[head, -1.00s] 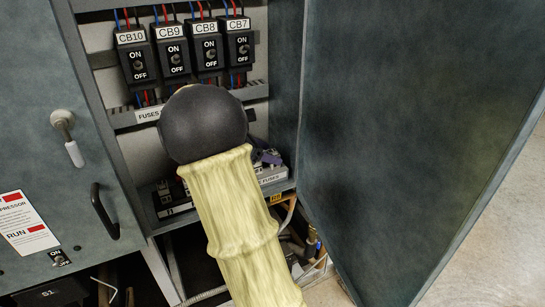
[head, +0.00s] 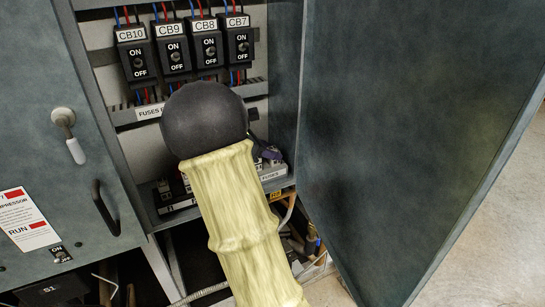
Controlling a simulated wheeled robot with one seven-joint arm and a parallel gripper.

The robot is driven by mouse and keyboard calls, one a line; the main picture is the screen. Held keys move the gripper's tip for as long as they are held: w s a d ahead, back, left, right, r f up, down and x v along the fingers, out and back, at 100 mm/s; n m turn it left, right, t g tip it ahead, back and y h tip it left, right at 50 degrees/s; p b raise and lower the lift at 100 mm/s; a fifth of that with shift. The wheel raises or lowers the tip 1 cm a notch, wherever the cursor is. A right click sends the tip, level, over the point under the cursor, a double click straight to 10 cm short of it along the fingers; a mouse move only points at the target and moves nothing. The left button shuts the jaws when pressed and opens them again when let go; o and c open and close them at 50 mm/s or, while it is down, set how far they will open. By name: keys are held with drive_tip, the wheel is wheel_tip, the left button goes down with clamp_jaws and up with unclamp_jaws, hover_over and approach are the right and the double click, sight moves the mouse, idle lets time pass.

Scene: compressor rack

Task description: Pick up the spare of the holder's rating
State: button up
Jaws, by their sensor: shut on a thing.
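My gripper is hidden behind the black ball-shaped joint and yellow sleeve of my own arm, so what its jaws hold cannot be seen. A tray labelled with the word FUSES (head: 272,175) shows at the bottom of the open cabinet, to the right of my arm. Its left part (head: 176,206) carries dark and pale pieces. A dark purplish piece (head: 268,153) shows just above the tray's right part; I cannot tell what it is. A strip labelled FUSES (head: 148,112) is partly covered by my arm. The holder and its rating cannot be made out.
Breakers CB10 (head: 136,60), CB9 (head: 172,54), CB8 (head: 207,50) and CB7 (head: 239,46) sit above my arm. The open door (head: 405,130) stands at the right. The left panel (head: 60,190) has a handle (head: 105,207). Hoses and pipes run below the tray.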

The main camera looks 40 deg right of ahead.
sight(269, 163)
drive_tip(key=shift+r+b, duration=0.45)
drive_tip(key=shift+r, duration=0.95)
drive_tip(key=shift+s+a+r, duration=0.1)
drive_tip(key=shift+r, duration=0.25)
drive_tip(key=s+a+b, duration=0.4)
drive_tip(key=s+a, duration=0.8)
drive_tip(key=shift+s+a+b, duration=0.3)
drive_tip(key=shift+b, duration=0.05)
